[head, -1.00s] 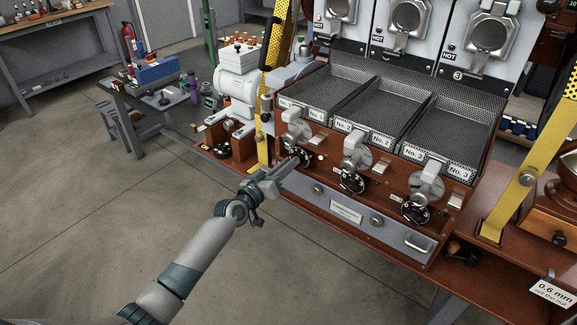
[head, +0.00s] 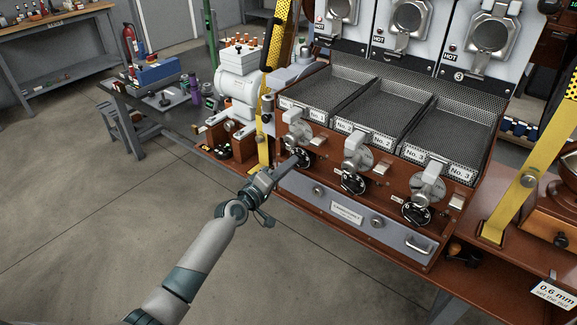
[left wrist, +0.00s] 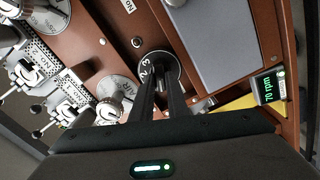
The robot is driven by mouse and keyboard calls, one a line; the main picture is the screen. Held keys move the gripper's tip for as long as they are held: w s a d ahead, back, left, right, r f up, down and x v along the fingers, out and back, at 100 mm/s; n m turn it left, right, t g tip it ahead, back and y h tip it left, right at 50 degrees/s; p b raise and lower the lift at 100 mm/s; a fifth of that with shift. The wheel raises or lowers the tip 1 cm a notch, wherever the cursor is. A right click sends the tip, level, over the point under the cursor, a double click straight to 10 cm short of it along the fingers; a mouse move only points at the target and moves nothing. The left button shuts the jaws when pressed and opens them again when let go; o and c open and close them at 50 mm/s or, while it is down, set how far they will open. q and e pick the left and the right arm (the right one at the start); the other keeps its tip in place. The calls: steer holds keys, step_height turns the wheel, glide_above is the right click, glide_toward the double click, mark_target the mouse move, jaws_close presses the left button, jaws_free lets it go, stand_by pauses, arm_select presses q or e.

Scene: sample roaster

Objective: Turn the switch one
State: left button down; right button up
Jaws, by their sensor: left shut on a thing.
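Switch one is the black numbered knob (head: 302,158) on the brown front panel, below the No. 1 tray. It also shows in the left wrist view as a black dial (left wrist: 160,68) with white numbers. My left gripper (head: 293,161) reaches it from the lower left. In the left wrist view the left gripper's two fingers (left wrist: 160,88) are close together at the dial's middle, shut on the knob's grip, which they largely hide. The similar knob two (head: 353,183) and knob three (head: 416,213) sit further right. My right gripper is not in view.
Silver levers with round plates, such as the No. 1 lever (head: 300,132), stand just above the knobs. A grey drawer panel (head: 345,212) lies below. Yellow posts (head: 520,170) flank the machine. Open floor lies at the left front.

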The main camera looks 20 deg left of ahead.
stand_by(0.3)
arm_select(q)
steer(key=c, duration=1.7)
jaws_free()
steer(key=shift+a, duration=0.1)
